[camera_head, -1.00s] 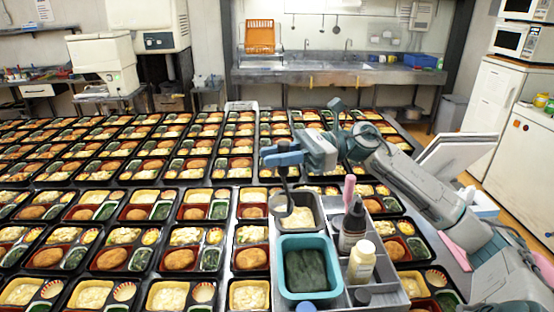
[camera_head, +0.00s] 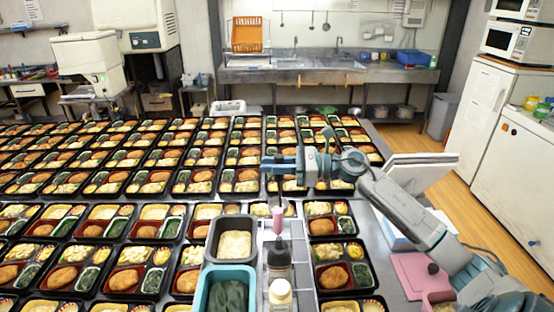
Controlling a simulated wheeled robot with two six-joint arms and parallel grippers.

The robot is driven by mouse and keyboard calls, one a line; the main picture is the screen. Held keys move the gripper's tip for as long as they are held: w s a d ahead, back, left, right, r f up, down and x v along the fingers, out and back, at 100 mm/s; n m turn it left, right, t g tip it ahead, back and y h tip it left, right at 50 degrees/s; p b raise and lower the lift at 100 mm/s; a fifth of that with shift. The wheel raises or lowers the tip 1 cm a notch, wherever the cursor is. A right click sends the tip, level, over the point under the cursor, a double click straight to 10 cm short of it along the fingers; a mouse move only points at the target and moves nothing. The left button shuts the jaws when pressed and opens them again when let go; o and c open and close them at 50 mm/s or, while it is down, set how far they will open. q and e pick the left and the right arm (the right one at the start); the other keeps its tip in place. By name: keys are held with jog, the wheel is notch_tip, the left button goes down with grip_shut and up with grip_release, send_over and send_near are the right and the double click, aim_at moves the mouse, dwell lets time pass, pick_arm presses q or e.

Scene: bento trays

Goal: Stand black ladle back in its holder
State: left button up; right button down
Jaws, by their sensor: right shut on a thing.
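My right gripper (camera_head: 276,172) reaches in from the right above the grey caddy (camera_head: 262,262). It is shut on the black ladle (camera_head: 279,190), whose thin dark part shows just below the fingers. The ladle's lower end is not clear; it lies near a pink-topped item (camera_head: 277,222) standing in the caddy. I cannot tell whether the ladle touches the caddy or which compartment is its holder. My left gripper is not in view.
The caddy holds a dark bottle (camera_head: 279,258) and a cream bottle (camera_head: 280,293). Beside them are a grey tub (camera_head: 211,240) of pale food and a teal tub (camera_head: 202,290) of dark greens. Bento trays (camera_head: 133,262) crowd the table. A pink board (camera_head: 410,277) lies at the right.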

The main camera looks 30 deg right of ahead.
aim_at(280, 183)
jog(key=f+b, duration=0.1)
jog(key=f, duration=0.1)
jog(key=f+b, duration=0.1)
jog(key=f, duration=0.2)
jog(key=shift+a+f, duration=0.2)
jog(key=shift+f, duration=0.05)
notch_tip(280, 183, down, 3)
jog(key=b, duration=0.3)
jog(key=shift+w+r, duration=0.1)
jog(key=shift+r, duration=0.05)
jog(key=shift+f+b, duration=0.55)
jog(key=shift+b, duration=0.35)
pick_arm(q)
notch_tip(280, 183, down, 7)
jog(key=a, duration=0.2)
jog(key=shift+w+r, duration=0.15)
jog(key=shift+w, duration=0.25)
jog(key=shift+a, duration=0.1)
pick_arm(e)
jog(key=shift+b, duration=0.45)
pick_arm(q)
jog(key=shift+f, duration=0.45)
